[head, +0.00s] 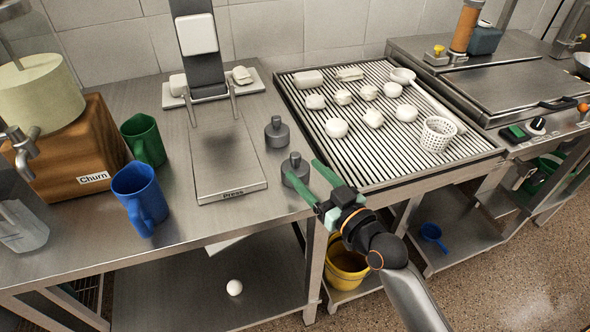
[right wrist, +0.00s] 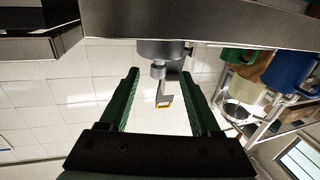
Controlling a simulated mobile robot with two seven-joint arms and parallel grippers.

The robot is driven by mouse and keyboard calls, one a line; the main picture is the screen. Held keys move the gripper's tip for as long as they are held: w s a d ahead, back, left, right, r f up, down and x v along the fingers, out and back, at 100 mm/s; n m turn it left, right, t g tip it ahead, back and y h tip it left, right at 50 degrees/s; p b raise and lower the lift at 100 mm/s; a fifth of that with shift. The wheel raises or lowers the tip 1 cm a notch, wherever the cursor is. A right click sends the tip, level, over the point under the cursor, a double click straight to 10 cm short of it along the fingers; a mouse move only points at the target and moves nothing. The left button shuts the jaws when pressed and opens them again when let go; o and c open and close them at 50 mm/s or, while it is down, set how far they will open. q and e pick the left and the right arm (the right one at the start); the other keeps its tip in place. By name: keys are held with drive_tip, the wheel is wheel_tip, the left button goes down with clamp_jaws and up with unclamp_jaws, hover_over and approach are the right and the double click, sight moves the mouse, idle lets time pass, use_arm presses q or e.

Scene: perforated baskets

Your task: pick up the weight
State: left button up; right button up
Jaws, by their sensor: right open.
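Two dark grey weights with knobs stand upright on the steel table: a farther one (head: 277,133) and a nearer one (head: 295,168) by the table's right edge. My right gripper (head: 301,168) reaches in from the lower right. Its green fingers are open, with the tips on either side of the nearer weight. In the right wrist view, which is upside down, the open fingers (right wrist: 161,72) frame a grey weight (right wrist: 160,48) ahead of them. I cannot tell whether the fingers touch it. My left gripper is out of view.
The press (head: 228,165) stands just left of the weights. A draining rack (head: 390,165) with several white pieces and a perforated basket (head: 437,134) is at the right. A blue mug (head: 138,195), a green mug (head: 143,140) and a wooden churn stand (head: 75,155) are at the left.

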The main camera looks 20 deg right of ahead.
sight(299, 161)
drive_tip(key=shift+x, duration=2.7)
drive_tip(key=shift+d, duration=0.1)
clamp_jaws()
drive_tip(key=shift+r, duration=0.25)
